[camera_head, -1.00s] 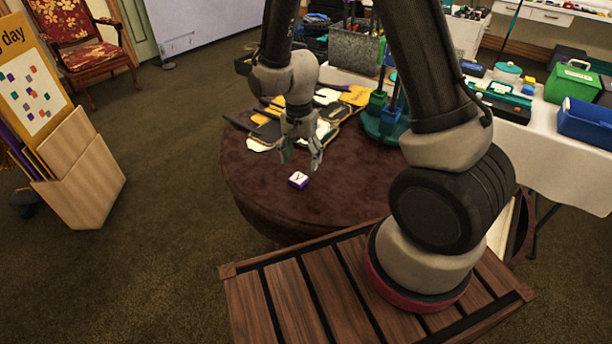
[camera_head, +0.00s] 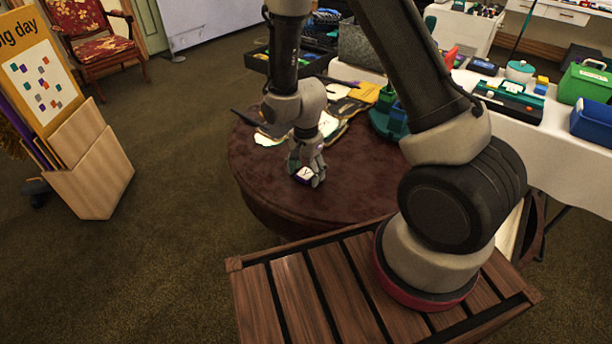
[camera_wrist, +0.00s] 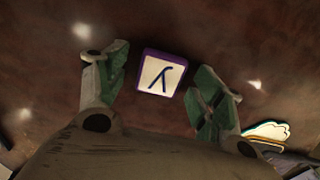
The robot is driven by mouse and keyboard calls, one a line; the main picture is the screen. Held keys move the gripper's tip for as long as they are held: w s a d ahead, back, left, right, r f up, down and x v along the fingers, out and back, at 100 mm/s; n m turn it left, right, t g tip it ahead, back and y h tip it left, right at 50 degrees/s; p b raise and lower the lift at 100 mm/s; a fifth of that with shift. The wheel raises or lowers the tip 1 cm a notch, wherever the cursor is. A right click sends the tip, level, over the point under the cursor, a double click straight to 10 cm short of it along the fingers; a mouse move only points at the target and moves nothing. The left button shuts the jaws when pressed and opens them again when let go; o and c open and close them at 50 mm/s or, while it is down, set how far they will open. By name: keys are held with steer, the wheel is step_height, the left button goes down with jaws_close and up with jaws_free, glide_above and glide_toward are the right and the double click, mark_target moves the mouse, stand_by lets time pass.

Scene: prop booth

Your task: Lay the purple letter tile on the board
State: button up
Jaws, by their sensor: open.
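In the wrist view the tile (camera_wrist: 162,73) sits between the fingertips, with a gap on each side. My gripper (camera_head: 307,172) is open and low over the table at the tile. The green-padded fingers of my gripper (camera_wrist: 160,82) show on both sides. A yellow board (camera_head: 30,58) with a white sheet of small coloured squares stands at the far left; I cannot tell whether it is the task's board.
Papers and yellow and dark items (camera_head: 345,100) lie at the table's back, beside a green holder (camera_head: 390,122). A white-covered table (camera_head: 540,150) with boxes stands at right. The table's front left is clear. A wooden holder (camera_head: 90,175) stands on the floor at left.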

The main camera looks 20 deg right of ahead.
steer(key=shift+c, duration=0.4)
steer(key=c, duration=0.9)
steer(key=shift+r, duration=0.15)
